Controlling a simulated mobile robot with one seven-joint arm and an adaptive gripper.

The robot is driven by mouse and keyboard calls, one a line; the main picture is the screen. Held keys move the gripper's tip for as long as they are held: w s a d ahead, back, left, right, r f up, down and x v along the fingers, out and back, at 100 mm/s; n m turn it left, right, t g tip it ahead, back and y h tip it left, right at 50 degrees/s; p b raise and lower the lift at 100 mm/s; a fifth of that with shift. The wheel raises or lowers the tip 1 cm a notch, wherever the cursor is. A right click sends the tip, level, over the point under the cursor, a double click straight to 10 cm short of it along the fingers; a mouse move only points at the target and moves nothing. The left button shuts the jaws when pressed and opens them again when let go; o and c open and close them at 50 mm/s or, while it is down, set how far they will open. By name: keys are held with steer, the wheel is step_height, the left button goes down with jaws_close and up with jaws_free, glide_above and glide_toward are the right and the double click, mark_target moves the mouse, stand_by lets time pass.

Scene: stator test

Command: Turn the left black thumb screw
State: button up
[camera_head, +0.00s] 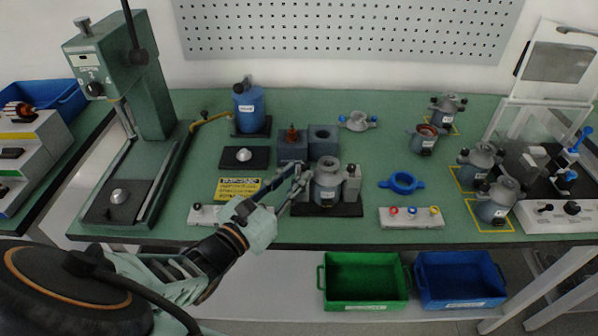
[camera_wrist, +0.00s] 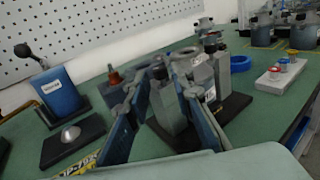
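A grey stator housing (camera_head: 327,183) with a white label sits in a fixture on a black base plate (camera_head: 335,210). The fixture's right grey post (camera_head: 352,184) has a black thumb screw on top, clear in the wrist view (camera_wrist: 221,46). The left grey post (camera_wrist: 166,108) shows between my fingers, with a dark knob (camera_wrist: 160,73), apparently the left thumb screw, at its top. In the head view my arm covers most of that post. My gripper (camera_head: 298,177) is open, its two blue-grey fingers (camera_wrist: 162,75) spread either side of the left post. Contact with the screw cannot be told.
Dark blue-grey blocks (camera_head: 292,149) stand just behind the fixture. A button box (camera_head: 411,217) and a blue ring (camera_head: 401,183) lie to its right. A black plate with a silver knob (camera_head: 244,157) and a yellow sign (camera_head: 239,188) lie left.

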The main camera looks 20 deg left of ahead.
mark_target(305, 169)
steer(key=shift+x, duration=1.2)
jaws_close()
steer(key=shift+w+a+r+m+g+h+p, duration=0.2)
steer(key=shift+m+g+h+p, duration=0.2)
steer(key=shift+m+h+p, duration=0.35)
steer(key=shift+w+a+f+m+g+h+p, duration=0.15)
steer(key=shift+m+g+h+p, duration=0.1)
steer(key=shift+m+g+h, duration=0.65)
steer(key=shift+s+a+m+g+h+p, duration=0.1)
steer(key=shift+m+g+h+p, duration=0.25)
steer(key=shift+h, duration=0.8)
jaws_free()
